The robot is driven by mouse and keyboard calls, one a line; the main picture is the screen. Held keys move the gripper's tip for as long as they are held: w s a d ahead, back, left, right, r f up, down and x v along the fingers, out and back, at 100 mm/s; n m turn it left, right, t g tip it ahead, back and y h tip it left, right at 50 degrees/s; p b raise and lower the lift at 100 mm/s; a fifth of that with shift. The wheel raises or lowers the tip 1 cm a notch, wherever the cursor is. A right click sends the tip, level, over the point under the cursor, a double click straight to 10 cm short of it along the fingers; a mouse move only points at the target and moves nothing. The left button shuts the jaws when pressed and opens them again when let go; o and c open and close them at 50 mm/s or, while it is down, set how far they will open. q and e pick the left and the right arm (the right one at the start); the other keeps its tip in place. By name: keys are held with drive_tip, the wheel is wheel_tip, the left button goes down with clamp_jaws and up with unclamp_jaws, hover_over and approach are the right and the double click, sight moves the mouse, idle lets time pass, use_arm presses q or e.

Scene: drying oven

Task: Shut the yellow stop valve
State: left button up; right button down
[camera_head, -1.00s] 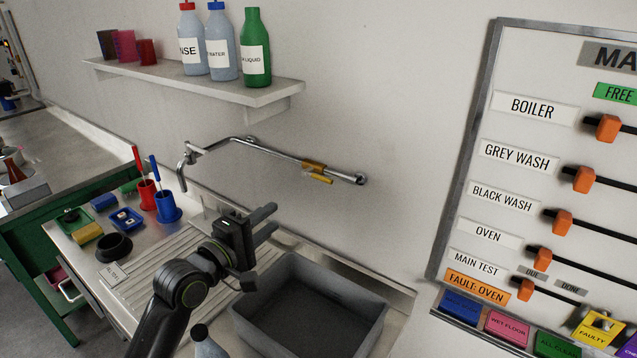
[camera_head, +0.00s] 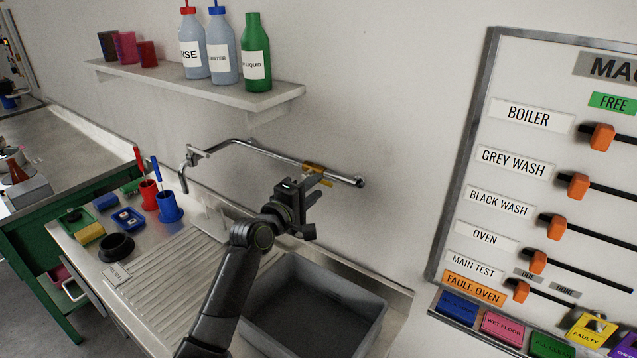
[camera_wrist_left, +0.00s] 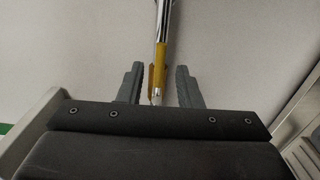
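The yellow stop valve (camera_head: 313,167) sits on the chrome pipe (camera_head: 270,153) along the wall, near the pipe's right end. Its lever lies nearly along the pipe and is partly hidden by my gripper in the head view. My left gripper (camera_head: 312,196) is just below and in front of the valve. In the left wrist view the yellow valve (camera_wrist_left: 160,62) and the pipe show between the two fingers of my left gripper (camera_wrist_left: 157,82). The fingers are open, with a gap on both sides. I cannot tell whether either touches the lever. My right gripper is out of view.
A grey sink basin (camera_head: 372,325) lies below my left arm, with a ribbed drainer (camera_head: 165,275) to its left. A shelf (camera_head: 200,92) with bottles hangs above the pipe. A status board (camera_head: 487,75) with orange sliders is at the right.

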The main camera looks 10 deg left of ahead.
use_arm(q)
drive_tip(key=shift+x, duration=1.2)
clamp_jaws()
